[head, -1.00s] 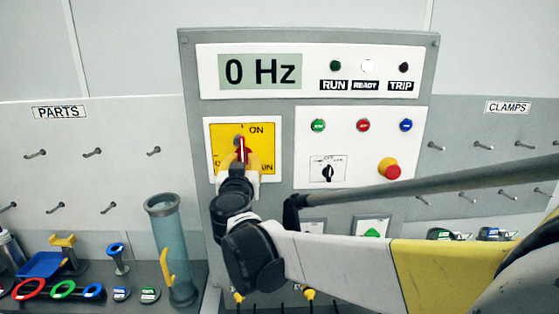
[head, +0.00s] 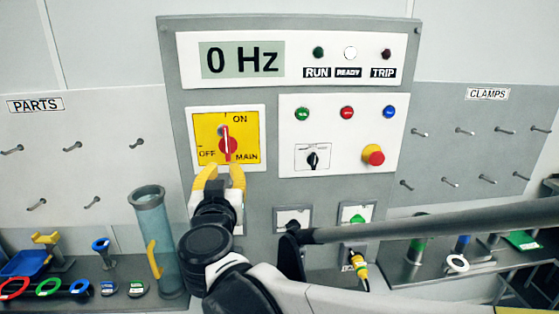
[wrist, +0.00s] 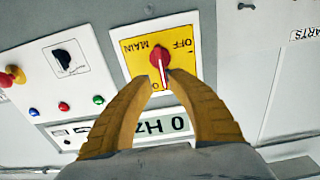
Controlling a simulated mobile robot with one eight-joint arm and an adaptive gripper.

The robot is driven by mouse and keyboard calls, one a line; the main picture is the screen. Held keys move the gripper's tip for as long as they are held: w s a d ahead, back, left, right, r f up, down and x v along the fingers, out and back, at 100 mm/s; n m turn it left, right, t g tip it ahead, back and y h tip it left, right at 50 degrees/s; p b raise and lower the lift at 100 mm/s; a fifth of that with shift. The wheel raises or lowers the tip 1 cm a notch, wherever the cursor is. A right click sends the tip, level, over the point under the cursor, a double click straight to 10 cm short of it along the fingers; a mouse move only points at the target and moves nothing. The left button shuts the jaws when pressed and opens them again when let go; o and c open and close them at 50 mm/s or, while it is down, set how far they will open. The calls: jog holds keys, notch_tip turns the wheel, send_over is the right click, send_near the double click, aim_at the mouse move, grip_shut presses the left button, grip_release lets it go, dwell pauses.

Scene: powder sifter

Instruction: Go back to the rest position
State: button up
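My gripper (head: 224,172) is in front of the control panel, its yellow fingers just below the red main switch knob (head: 228,148) in the head view. The knob sits on a yellow plate (head: 205,128) marked ON, OFF and MAIN. Its white pointer stands nearly upright, toward the ON side. The display (head: 242,60) reads 0 Hz and the READY lamp (head: 350,53) is white.
A red emergency button (head: 373,155) and several coloured buttons are right of the switch. A clear tube (head: 150,220) with a yellow handle stands at lower left beside coloured rings. Pegs line both side boards.

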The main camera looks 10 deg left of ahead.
jog(key=shift+s, duration=0.2)
jog(key=s+d+f+m+g+h+b, duration=0.1)
jog(key=d+f+m+g+h+b, duration=0.15)
jog(key=d+f+b, duration=0.7)
jog(key=s+d+f+m+g+h+b, duration=0.1)
jog(key=s+d+f+g+h+b, duration=0.2)
jog(key=d+f, duration=1.25)
jog(key=s+d+f+g+y+b, duration=0.1)
jog(key=s+d+f+g+b, duration=0.4)
jog(key=s+d+f+b, duration=0.6)
jog(key=s+d+f+n, duration=0.1)
jog(key=s+d+f, duration=0.1)
jog(key=f, duration=0.4)
jog(key=shift+s+d, duration=0.25)
jog(key=shift+s, duration=0.55)
